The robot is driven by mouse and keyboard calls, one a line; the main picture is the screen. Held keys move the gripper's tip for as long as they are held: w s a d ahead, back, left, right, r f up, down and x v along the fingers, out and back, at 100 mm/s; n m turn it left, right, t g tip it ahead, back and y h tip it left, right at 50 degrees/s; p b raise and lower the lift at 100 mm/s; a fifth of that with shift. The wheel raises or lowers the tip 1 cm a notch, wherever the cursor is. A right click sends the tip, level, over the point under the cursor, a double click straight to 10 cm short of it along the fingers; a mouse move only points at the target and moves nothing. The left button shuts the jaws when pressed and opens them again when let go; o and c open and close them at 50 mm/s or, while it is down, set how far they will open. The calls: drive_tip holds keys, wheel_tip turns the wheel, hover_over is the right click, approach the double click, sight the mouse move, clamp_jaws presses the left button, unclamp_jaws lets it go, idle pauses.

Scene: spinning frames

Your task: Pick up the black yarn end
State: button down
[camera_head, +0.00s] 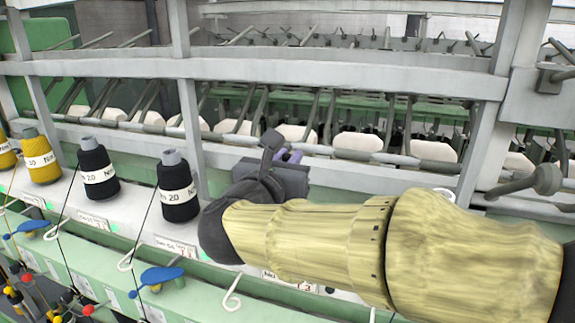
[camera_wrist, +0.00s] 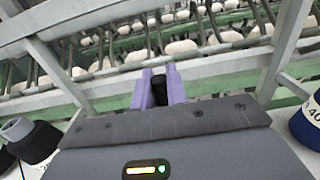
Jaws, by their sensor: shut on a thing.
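My gripper (camera_wrist: 158,84) has two purple fingers that reach forward in the wrist view. They are shut on a small black piece (camera_wrist: 158,92), which looks like the black yarn end. In the head view my gripper (camera_head: 289,156) is at the machine's middle rail, right of the black bobbins; what it holds is too small to make out there. One black bobbin (camera_head: 177,188) with a white label stands left of my wrist, and another black bobbin (camera_head: 97,168) stands further left. A black bobbin also shows at the left edge of the wrist view (camera_wrist: 37,142).
Yellow bobbins (camera_head: 40,158) stand at the far left. A blue bobbin (camera_wrist: 309,128) is at the right edge of the wrist view. Grey uprights (camera_head: 505,90) and rails flank my arm. White curled guides (camera_head: 232,300) and a blue lever (camera_head: 161,275) lie along the front edge.

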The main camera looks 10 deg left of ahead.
sight(288, 155)
wheel_tip(288, 155, up, 10)
drive_tip(key=b, duration=0.3)
drive_tip(key=shift+f, duration=0.15)
idle(0.6)
